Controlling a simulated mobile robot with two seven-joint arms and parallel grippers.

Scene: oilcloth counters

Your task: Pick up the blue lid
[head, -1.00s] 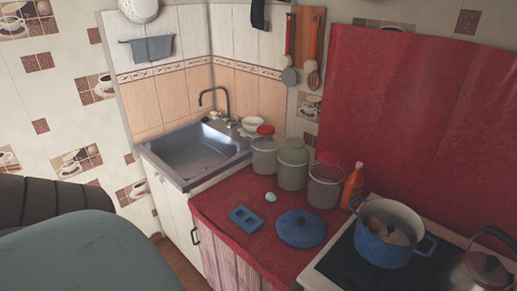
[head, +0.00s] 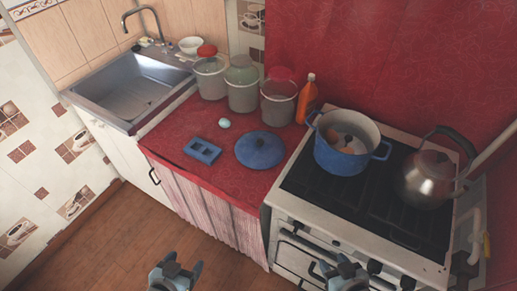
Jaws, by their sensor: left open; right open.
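The blue lid (head: 260,150) is round with a small knob on top. It lies flat on the red oilcloth counter (head: 222,180), close to the stove's left side. My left gripper (head: 175,270) is open and empty at the bottom of the head view, low in front of the counter. My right gripper (head: 338,270) is open and empty at the bottom, in front of the stove. Both are well apart from the lid. The blue pot (head: 340,157) stands uncovered on the stove with eggs (head: 348,141) inside.
A blue rectangular holder (head: 202,151) and a pale egg (head: 225,123) lie left of the lid. Several jars (head: 242,92) and an orange bottle (head: 307,99) stand behind it. A kettle (head: 425,178) is on the stove (head: 300,185); the sink (head: 130,90) is at left.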

